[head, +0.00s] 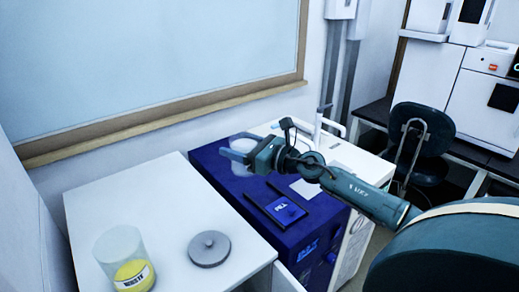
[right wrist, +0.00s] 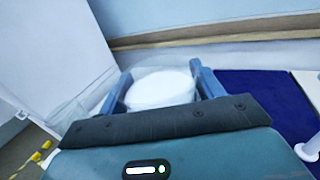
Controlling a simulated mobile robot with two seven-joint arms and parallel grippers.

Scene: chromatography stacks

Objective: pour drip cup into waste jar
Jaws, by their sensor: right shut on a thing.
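The waste jar (head: 122,250), clear with a yellow band lettered "WASTE", stands open on the white bench at the lower left. My right gripper (head: 234,156) is over the blue cabinet, right of and behind the jar. It is shut on the drip cup (head: 243,144), a pale, see-through cup. In the right wrist view the cup's white round part (right wrist: 161,90) shows between the two blue fingers. I cannot tell whether it holds liquid. My left gripper is not in view.
The blue cabinet (head: 270,242) has a dark panel (head: 285,210) on top and adjoins the white bench (head: 168,205). A wall with a wood-framed board (head: 150,60) stands behind. A dark chair (head: 420,130) is at the right. The bench behind the jar is clear.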

